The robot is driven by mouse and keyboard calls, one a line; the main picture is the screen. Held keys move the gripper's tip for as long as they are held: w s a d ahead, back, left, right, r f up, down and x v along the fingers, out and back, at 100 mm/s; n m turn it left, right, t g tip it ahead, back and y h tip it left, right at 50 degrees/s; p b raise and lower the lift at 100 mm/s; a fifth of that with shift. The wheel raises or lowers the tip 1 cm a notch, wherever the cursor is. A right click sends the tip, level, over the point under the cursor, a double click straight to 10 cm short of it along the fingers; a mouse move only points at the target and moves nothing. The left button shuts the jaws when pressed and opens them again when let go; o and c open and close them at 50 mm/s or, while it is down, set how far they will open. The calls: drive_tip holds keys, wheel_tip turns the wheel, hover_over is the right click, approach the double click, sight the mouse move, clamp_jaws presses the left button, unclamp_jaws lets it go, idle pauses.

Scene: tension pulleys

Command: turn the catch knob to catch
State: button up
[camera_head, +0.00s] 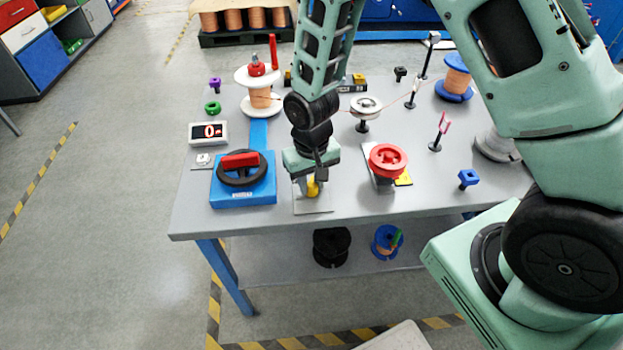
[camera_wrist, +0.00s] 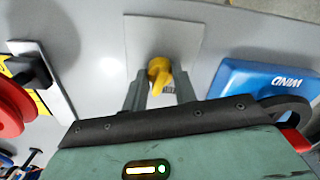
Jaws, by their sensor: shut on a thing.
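The yellow catch knob (camera_head: 313,188) stands on a light square plate (camera_head: 322,207) near the front edge of the table. My gripper (camera_head: 309,182) points down over it and is shut on the knob. In the wrist view the yellow knob (camera_wrist: 159,70) sits between the two fingertips of my gripper (camera_wrist: 160,85), with its plate (camera_wrist: 180,40) behind.
A blue winding box (camera_head: 243,190) with a black wheel and red handle stands close on the left. A red hand knob (camera_head: 388,159) on a bracket stands on the right. A counter (camera_head: 208,132) reads 0. Spools and pulleys fill the back of the grey table.

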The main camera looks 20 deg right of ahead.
sight(311, 183)
drive_tip(key=n+p, duration=0.1)
drive_tip(key=n, duration=0.4)
drive_tip(key=shift+n+p, duration=0.4)
drive_tip(key=shift+n, duration=1.9)
drive_tip(key=o, duration=1)
drive_tip(key=shift+c, duration=0.2)
wheel_tip(311, 183, up, 18)
drive_tip(key=p, duration=0.1)
drive_tip(key=shift+f, duration=0.25)
